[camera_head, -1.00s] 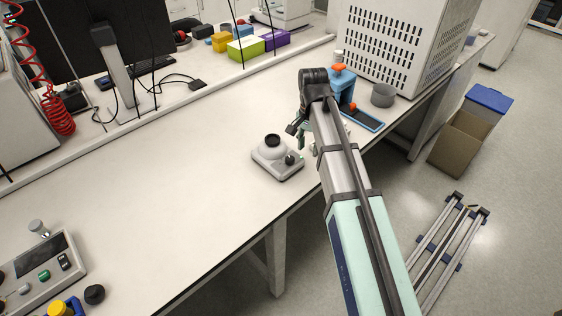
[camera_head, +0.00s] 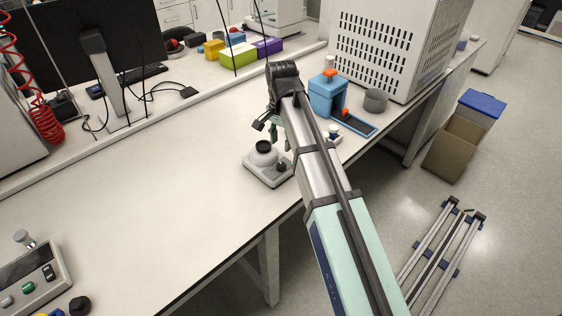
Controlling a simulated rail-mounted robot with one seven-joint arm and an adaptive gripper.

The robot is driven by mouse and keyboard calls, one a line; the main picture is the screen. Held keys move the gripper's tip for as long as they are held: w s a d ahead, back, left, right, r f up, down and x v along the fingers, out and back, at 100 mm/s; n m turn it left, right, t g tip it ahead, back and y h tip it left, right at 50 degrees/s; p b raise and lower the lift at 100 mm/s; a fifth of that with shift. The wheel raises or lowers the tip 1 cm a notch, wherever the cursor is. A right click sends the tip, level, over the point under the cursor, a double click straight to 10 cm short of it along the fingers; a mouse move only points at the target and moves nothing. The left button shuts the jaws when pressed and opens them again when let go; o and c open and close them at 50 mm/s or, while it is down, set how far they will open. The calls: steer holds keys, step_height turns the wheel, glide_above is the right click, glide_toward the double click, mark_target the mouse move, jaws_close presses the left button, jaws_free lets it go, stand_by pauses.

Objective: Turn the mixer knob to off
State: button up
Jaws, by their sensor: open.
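The mixer (camera_head: 258,174) is a small light-grey unit on the white bench, with a round top and a dark cup-like ring (camera_head: 263,146). Its black knob (camera_head: 281,167) is on the right side of its top face. My gripper (camera_head: 266,128) is just above and behind the mixer in the picture, with its fingers apart and nothing seen between them. It appears clear of the knob. My arm passes to the right of the mixer, close beside the knob. The knob's pointer setting is too small to read.
A blue device with an orange top (camera_head: 324,95) and a grey cup (camera_head: 376,101) stand behind my arm, near a large perforated white cabinet (camera_head: 385,50). A control box (camera_head: 30,283) is at the lower left. The bench left of the mixer is clear.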

mark_target(281, 165)
step_height(281, 165, down, 10)
steer(key=shift+f+p, duration=0.1)
steer(key=shift+p, duration=0.8)
steer(key=shift+c, duration=0.3)
jaws_close()
